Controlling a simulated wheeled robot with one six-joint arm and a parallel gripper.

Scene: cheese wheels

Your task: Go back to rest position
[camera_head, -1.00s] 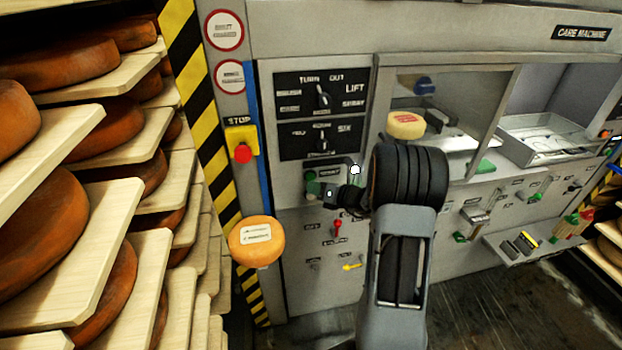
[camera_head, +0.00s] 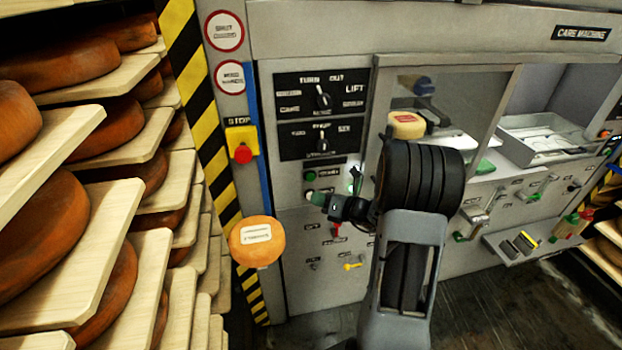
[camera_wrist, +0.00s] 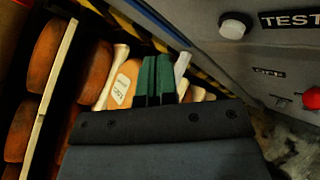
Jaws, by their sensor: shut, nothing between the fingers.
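My gripper (camera_head: 319,199) is in front of the care machine (camera_head: 335,45), below its two dials, pointing left in the head view. Its green fingertips are together and empty. In the wrist view the two green fingers of my gripper (camera_wrist: 155,80) stand side by side with nothing between them. My arm covers part of the machine's front, so some controls behind it are hidden. I cannot tell from the head view whether the fingertips touch the panel.
A labelled orange cheese (camera_head: 257,241) is left of my gripper. Shelves of cheese wheels (camera_head: 50,235) fill the left side. A yellow box with a red stop button (camera_head: 243,153) is on the machine's edge. A yellowish cheese (camera_head: 405,125) sits behind the window.

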